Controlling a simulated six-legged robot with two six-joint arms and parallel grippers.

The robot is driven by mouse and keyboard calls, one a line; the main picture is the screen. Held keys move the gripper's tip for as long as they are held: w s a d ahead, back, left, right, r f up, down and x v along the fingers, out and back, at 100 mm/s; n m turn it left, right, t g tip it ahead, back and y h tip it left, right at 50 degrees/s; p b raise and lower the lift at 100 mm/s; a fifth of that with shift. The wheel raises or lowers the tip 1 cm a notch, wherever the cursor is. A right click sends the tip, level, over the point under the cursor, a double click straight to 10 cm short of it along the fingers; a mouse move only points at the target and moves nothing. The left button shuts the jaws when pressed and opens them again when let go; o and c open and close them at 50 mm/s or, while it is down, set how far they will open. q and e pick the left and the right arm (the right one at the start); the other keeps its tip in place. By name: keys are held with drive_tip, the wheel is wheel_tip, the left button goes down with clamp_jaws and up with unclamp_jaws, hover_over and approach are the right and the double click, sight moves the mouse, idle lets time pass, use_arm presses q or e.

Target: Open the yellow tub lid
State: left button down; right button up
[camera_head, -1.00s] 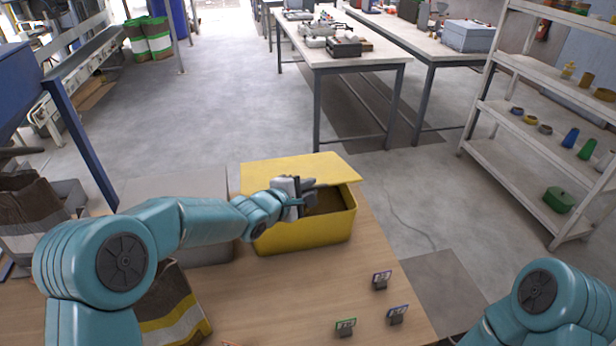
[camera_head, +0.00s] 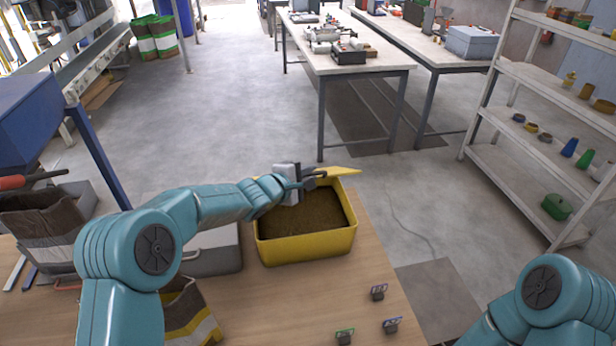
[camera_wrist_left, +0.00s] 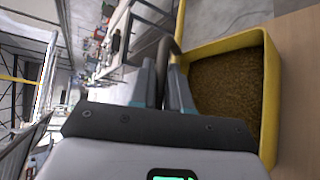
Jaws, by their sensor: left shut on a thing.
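The yellow tub (camera_head: 330,246) stands on the wooden table with its top uncovered, and brown pellets (camera_head: 305,212) fill much of it. Its yellow lid (camera_head: 342,171) is raised at the tub's far side and shows nearly edge-on, partly hidden by my gripper. My left gripper (camera_head: 312,178) is at the far rim, shut on the lid's dark handle. The left wrist view shows the dark handle (camera_wrist_left: 164,50) between the fingers, the lid's edge (camera_wrist_left: 180,22) beside it and the open tub (camera_wrist_left: 270,100). My right gripper is out of view.
A grey bin (camera_head: 222,252) stands left of the tub, partly behind my left arm. An open sack (camera_head: 195,318) is at the near left. Several small tag holders (camera_head: 378,292) stand at the table's right front. Floor beyond the table is clear.

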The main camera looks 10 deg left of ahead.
use_arm(q)
drive_tip(key=c, duration=1.2)
unclamp_jaws()
drive_tip(key=shift+s+a, duration=0.15)
drive_tip(key=shift+s, duration=0.05)
drive_tip(key=b+v, duration=0.2)
drive_tip(key=v, duration=1.4)
drive_tip(key=shift+w, duration=0.1)
